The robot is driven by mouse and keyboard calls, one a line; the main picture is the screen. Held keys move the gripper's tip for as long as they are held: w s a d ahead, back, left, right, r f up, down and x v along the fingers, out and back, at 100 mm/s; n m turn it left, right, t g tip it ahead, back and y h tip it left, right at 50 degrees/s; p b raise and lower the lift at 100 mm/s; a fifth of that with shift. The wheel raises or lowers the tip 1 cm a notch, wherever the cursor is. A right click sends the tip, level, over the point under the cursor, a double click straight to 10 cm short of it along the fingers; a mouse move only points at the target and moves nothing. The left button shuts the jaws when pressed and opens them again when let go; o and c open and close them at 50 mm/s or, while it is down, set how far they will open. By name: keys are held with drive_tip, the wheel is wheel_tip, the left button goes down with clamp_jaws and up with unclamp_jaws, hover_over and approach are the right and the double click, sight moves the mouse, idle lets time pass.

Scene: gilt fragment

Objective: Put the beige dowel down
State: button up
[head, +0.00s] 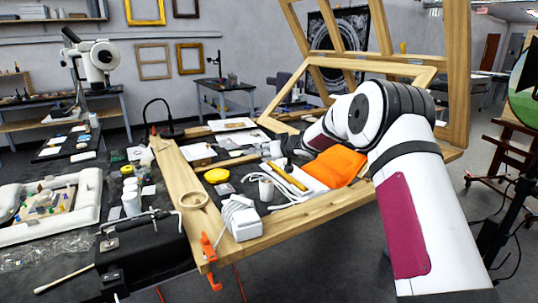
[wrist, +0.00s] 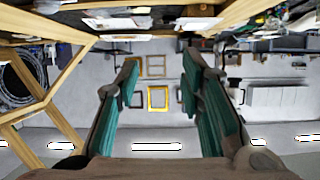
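My gripper (wrist: 160,68) shows in the wrist view with its two teal-padded fingers spread apart. Nothing is visible between them; the far wall and its picture frames show through the gap. A beige rod (head: 237,161), which may be the dowel, lies among the items on the table, to the left of my arm. It is small, and I cannot tell for sure that it is the dowel.
A large wooden frame (head: 457,75) stands behind my arm. Floor is open at the front.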

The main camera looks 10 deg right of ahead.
drive_tip(key=shift+r, duration=0.85)
drive_tip(key=s+d+r+m+h, duration=0.1)
drive_tip(key=s+d+r+h, duration=0.25)
drive_tip(key=s+r, duration=0.7)
drive_tip(key=s+d+r+m+g+h, duration=0.1)
drive_tip(key=s+r+h, duration=0.15)
drive_tip(key=s, duration=0.45)
drive_tip(key=s+r+m+g+h, duration=0.1)
drive_tip(key=s+r, duration=0.2)
drive_tip(key=s, duration=0.4)
drive_tip(key=s+a+f+g+y, duration=0.1)
drive_tip(key=s+f+g, duration=0.1)
drive_tip(key=s, duration=1.1)
drive_tip(key=s+a+f+g+y, duration=0.1)
drive_tip(key=s+f, duration=0.3)
drive_tip(key=s, duration=0.9)
drive_tip(key=s+a+f+g, duration=0.2)
drive_tip(key=s+f+g, duration=0.1)
drive_tip(key=s, duration=1)
drive_tip(key=shift+a+y, duration=0.3)
drive_tip(key=shift+y, duration=0.1)
drive_tip(key=shift+w, duration=0.1)
